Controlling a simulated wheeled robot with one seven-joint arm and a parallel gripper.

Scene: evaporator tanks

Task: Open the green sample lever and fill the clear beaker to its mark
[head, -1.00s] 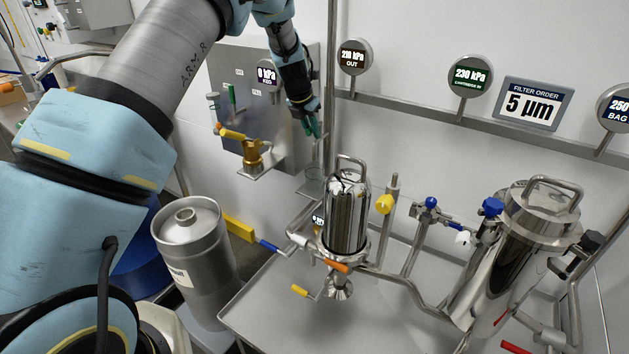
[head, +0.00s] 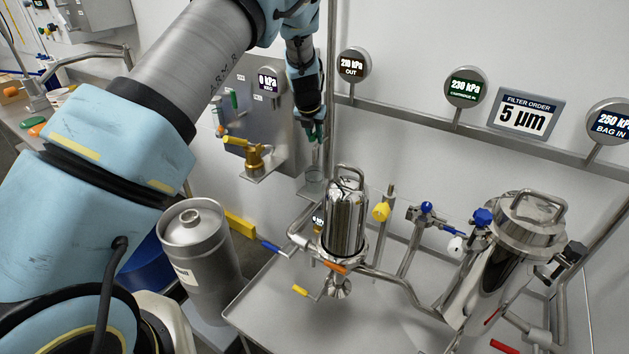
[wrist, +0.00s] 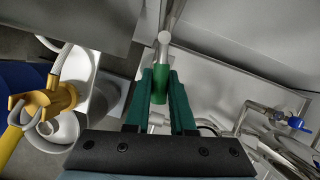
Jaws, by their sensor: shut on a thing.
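My gripper (head: 315,132) is in front of the wall beside the steel post in the head view, above the clear beaker. In the wrist view my gripper's two dark green fingers (wrist: 160,84) are shut on the green sample lever (wrist: 160,92), whose green grip sits between them on a metal stem. In the head view the lever is mostly hidden by the fingers. The clear beaker (head: 313,179) stands upright on a small ledge below my gripper. Its mark and liquid level are too small to tell.
A brass valve with a yellow handle (head: 236,141) sits left of my gripper. A shiny filter housing (head: 345,222) stands in front, right of the beaker. A steel keg (head: 197,245) is at lower left. Gauges and a rail (head: 425,118) line the wall at right.

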